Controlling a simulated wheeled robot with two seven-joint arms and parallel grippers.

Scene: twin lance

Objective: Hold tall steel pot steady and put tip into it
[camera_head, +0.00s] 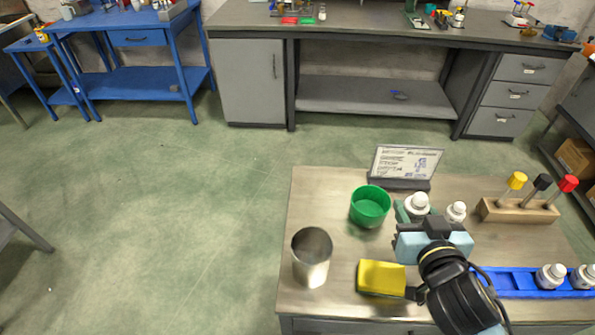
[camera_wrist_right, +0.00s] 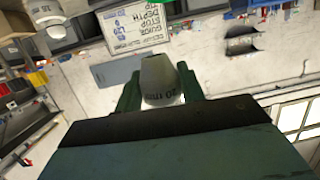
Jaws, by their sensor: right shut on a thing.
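The tall steel pot (camera_head: 312,260) is an open metal cylinder standing upright on the workbench at its left front. My right gripper (camera_head: 416,208) is at the bench's middle, to the right of the pot and apart from it. Its dark green fingers are shut on a white bottle-like piece (camera_head: 418,202). In the right wrist view the held piece (camera_wrist_right: 160,80) looks grey, rounded, with dark lettering that I cannot read surely; I cannot tell if it is the tip. My gripper hides its lower part. My left gripper is not in view.
A green cup (camera_head: 370,207) and a yellow block (camera_head: 381,278) stand between pot and gripper. Another white bottle (camera_head: 456,212) is just right of the gripper. A sign (camera_head: 405,162), a wooden tool stand (camera_head: 520,211) and a blue rack (camera_head: 515,283) with bottles are also there.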

